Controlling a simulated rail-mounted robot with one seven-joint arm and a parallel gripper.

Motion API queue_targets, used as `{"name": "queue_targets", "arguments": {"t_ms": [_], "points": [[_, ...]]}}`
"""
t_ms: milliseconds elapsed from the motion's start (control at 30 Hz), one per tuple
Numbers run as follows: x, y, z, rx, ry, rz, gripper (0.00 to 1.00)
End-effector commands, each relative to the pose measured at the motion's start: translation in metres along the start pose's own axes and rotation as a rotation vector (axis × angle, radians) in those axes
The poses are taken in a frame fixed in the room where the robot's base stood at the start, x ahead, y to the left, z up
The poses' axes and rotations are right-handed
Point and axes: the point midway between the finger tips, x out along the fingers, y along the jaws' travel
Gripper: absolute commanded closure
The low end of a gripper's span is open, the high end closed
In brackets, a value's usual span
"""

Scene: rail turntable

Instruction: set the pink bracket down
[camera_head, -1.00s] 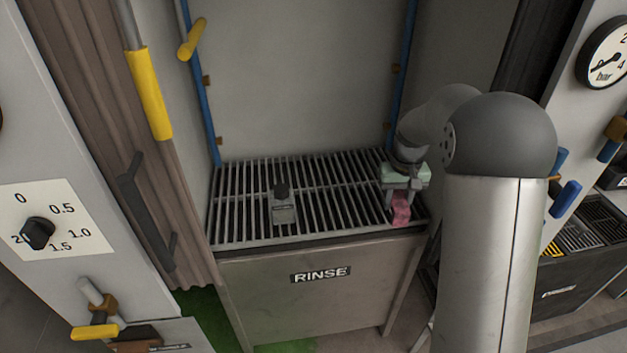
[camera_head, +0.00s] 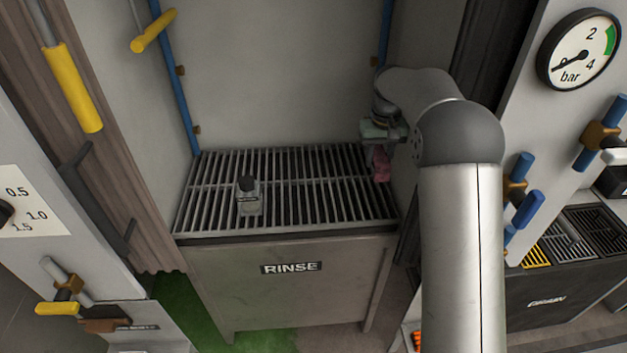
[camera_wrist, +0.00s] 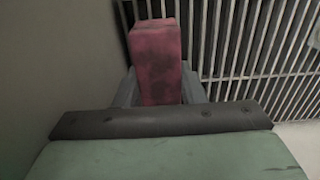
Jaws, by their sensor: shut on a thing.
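The pink bracket (camera_head: 381,166) is held in my gripper (camera_head: 380,160) above the right end of the slatted rinse rack (camera_head: 310,188). In the wrist view the bracket (camera_wrist: 158,62) is a worn pink block between my two grey fingers (camera_wrist: 160,88), with the rack slats (camera_wrist: 240,50) below and to the right. My gripper is shut on it. The bracket's lower end looks clear of the slats, but the exact gap is hard to tell.
A small grey block with a dark knob (camera_head: 248,195) stands on the rack's left half. The rack's middle is clear. A wall stands close to the right of my gripper. A drain rack (camera_head: 565,240), blue handles (camera_head: 527,210) and a pressure gauge (camera_head: 580,55) are at right.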

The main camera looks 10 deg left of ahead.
Motion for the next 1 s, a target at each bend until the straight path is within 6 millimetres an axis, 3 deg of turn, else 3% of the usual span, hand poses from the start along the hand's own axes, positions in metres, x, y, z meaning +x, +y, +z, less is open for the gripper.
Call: {"name": "queue_targets", "arguments": {"t_ms": [333,500,867,1000], "points": [[0.034,-0.069,-0.049,-0.006,-0.002,-0.001,0.96],[0.068,-0.089,-0.064,-0.003,-0.002,0.0,0.96],[0.096,-0.107,-0.077,-0.002,0.0,-0.001,0.96],[0.117,-0.105,-0.077,-0.001,-0.001,-0.001,0.96]]}}
